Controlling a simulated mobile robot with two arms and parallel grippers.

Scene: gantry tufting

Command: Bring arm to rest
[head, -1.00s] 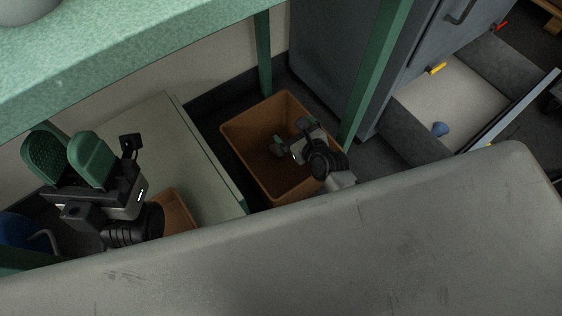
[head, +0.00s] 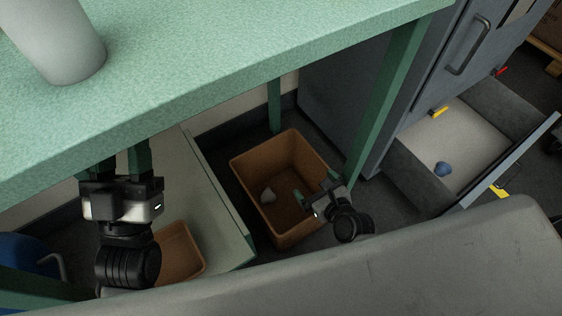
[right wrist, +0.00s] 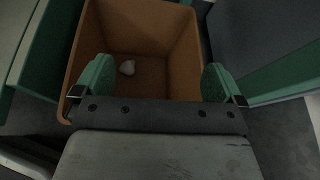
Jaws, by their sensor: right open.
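My right gripper (head: 316,190) is over the right side of the brown bin (head: 242,178). It is open and empty, with its green fingers spread wide in the right wrist view (right wrist: 157,79). My left gripper (head: 121,158) is at the front edge of the green table. Its two fingers stand apart with a gap between them, and the table edge hides their tips.
The green table (head: 230,50) holds a grey cylinder (head: 58,40). A table leg (head: 385,105) stands right of the bin. A grey cabinet (head: 345,85) has an open drawer (head: 440,128) holding a blue object (head: 443,169). A smaller brown bin (head: 178,250) is low left.

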